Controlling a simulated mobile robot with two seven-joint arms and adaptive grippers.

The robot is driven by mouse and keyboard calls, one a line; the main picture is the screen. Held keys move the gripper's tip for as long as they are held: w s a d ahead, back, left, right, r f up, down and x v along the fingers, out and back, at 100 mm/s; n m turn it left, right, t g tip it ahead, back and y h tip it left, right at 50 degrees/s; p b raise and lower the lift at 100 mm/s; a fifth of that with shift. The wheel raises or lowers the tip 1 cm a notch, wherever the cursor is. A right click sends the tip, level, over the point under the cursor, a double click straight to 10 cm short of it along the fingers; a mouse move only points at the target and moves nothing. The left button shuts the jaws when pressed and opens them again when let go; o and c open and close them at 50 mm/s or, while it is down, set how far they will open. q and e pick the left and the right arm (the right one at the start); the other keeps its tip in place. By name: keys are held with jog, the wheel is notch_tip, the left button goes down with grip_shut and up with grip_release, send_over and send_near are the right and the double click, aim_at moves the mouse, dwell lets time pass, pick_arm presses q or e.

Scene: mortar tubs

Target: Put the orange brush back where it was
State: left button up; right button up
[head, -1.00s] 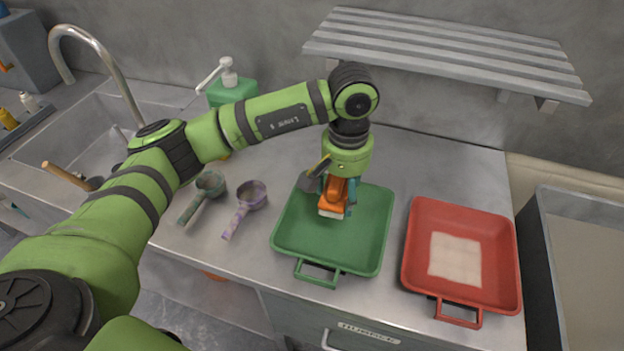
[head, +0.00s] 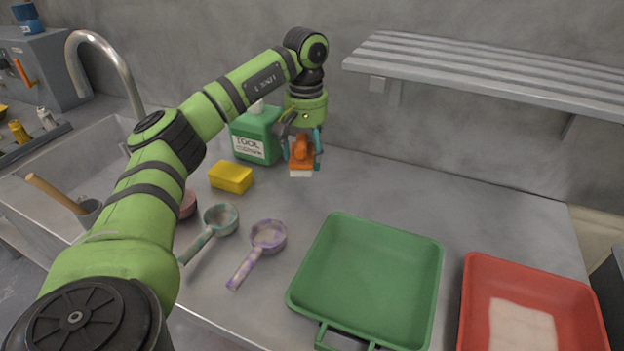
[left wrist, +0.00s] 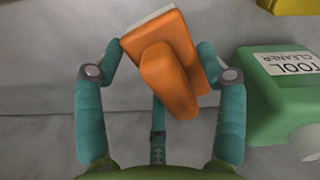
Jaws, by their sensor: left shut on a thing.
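The orange brush (head: 301,150) has an orange body and pale bristles. My left gripper (head: 303,145) is shut on it and holds it above the metal counter, right of the green tool cleaner bottle (head: 256,136) and behind the green tub. In the left wrist view the brush (left wrist: 170,70) sits tilted between the teal fingers of the gripper (left wrist: 160,68), its pale bristle edge at the top. The bottle's labelled side (left wrist: 270,95) is close on the right there. My right gripper is not in view.
A green tub (head: 368,278) stands empty; a red tub (head: 478,300) holds a pale patch. A yellow sponge (head: 231,177), a teal scoop (head: 219,218) and a purple scoop (head: 267,238) lie left. A slatted shelf (head: 480,66) overhangs. The sink (head: 85,150) is far left.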

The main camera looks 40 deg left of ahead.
aim_at(307, 162)
pick_arm(q)
notch_tip(307, 162, down, 3)
jog(key=shift+s+f, duration=0.1)
notch_tip(307, 162, down, 3)
jog(key=shift+s+d, duration=0.1)
jog(key=shift+f, duration=0.4)
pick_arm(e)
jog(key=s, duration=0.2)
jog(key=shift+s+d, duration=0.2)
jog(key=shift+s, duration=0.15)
pick_arm(q)
jog(key=o, duration=1)
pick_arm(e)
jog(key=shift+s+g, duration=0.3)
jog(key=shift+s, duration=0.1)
